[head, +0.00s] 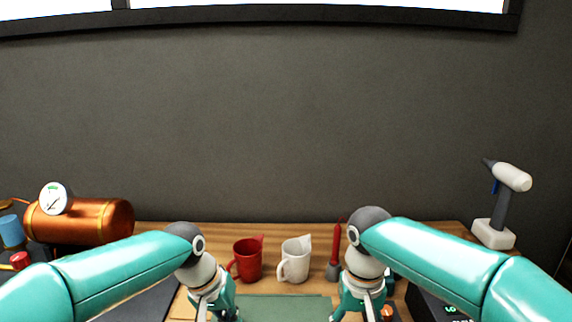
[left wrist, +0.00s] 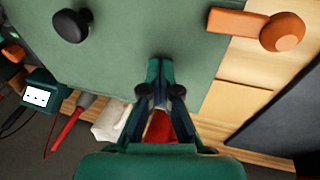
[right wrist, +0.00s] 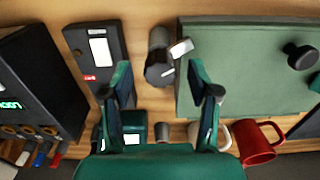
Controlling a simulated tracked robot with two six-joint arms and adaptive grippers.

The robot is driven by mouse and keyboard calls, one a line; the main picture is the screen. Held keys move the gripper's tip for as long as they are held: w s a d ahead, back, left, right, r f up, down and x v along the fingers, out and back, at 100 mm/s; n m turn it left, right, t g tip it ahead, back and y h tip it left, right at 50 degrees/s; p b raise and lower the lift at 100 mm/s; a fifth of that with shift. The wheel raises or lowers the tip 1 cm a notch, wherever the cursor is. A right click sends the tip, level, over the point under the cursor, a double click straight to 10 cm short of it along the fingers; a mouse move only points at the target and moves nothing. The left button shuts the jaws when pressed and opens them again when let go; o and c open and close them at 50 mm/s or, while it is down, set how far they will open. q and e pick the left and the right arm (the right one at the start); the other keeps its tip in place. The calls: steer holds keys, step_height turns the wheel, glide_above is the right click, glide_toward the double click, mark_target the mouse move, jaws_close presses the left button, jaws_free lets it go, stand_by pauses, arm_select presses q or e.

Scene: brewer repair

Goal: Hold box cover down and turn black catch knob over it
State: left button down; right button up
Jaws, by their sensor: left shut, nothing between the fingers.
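The box cover (left wrist: 130,35) is a flat green panel with a round black handle knob (left wrist: 72,25); it also shows in the right wrist view (right wrist: 235,75) and low in the head view (head: 285,307). My left gripper (left wrist: 158,64) is shut and empty over the cover; whether it touches is unclear. The black catch knob (right wrist: 158,72) appears beside the cover's edge, its bar pointing along the edge rather than across it. My right gripper (right wrist: 160,70) is open, one finger on either side of that knob in view. An orange catch (left wrist: 283,32) has its bar across the opposite edge.
A red mug (head: 247,260) and a white jug (head: 295,260) stand behind the cover. A black labelled case (right wrist: 97,55) and a black unit with a green display (right wrist: 35,85) lie beyond the catch knob. A copper tank (head: 90,220) stands at left.

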steer(key=shift+r, duration=1.6)
steer(key=n, duration=0.5)
steer(key=shift+n, duration=0.4)
steer(key=n, duration=0.6)
steer(key=shift+f, duration=0.1)
steer(key=shift+f, duration=1.55)
steer(key=shift+c, duration=0.3)
